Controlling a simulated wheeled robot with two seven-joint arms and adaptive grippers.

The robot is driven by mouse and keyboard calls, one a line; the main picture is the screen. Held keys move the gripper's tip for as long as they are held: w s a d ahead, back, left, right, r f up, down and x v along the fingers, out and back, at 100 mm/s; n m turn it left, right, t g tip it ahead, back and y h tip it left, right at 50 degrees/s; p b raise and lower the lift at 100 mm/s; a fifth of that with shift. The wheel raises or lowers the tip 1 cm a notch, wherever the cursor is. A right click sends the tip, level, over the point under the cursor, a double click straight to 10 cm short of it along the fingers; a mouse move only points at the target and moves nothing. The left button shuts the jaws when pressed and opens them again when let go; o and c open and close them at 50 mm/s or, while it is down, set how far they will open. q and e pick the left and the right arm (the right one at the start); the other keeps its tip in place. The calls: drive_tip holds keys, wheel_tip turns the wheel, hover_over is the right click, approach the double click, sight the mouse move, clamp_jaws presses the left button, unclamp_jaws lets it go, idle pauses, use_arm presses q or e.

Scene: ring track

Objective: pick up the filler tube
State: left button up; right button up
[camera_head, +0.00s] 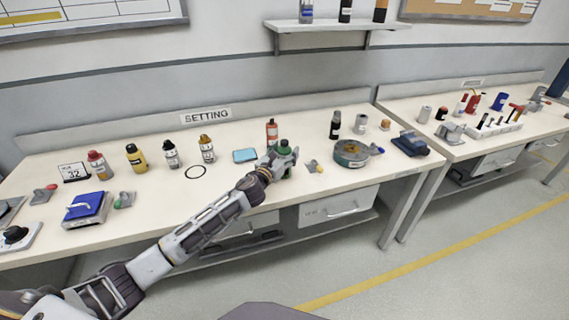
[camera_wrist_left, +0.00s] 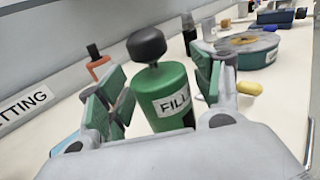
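The filler tube is a green cylinder with a black knob on top and a white label reading "FILL"; it stands upright on the bench in the left wrist view (camera_wrist_left: 160,92). In the head view its dark green top (camera_head: 284,146) shows at my left gripper (camera_head: 281,160). In the left wrist view my left gripper (camera_wrist_left: 168,98) has its green-padded fingers spread, one on each side of the tube. The fingers look open, with no clear grip. The tube's lower part is hidden behind the gripper body. My right gripper is not in view.
A yellow-tipped part (camera_head: 314,167) and a round green tray (camera_head: 352,160) lie to the right. The bench front edge is near.

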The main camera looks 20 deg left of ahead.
sight(284, 140)
use_arm(q)
clamp_jaws()
drive_tip(key=shift+r, duration=0.1)
drive_tip(key=shift+r+p, duration=0.3)
drive_tip(key=shift+r, duration=0.45)
wheel_tip(284, 140, up, 7)
drive_tip(key=shift+f+p, duration=0.1)
drive_tip(key=shift+p, duration=0.85)
drive_tip(key=shift+r, duration=0.8)
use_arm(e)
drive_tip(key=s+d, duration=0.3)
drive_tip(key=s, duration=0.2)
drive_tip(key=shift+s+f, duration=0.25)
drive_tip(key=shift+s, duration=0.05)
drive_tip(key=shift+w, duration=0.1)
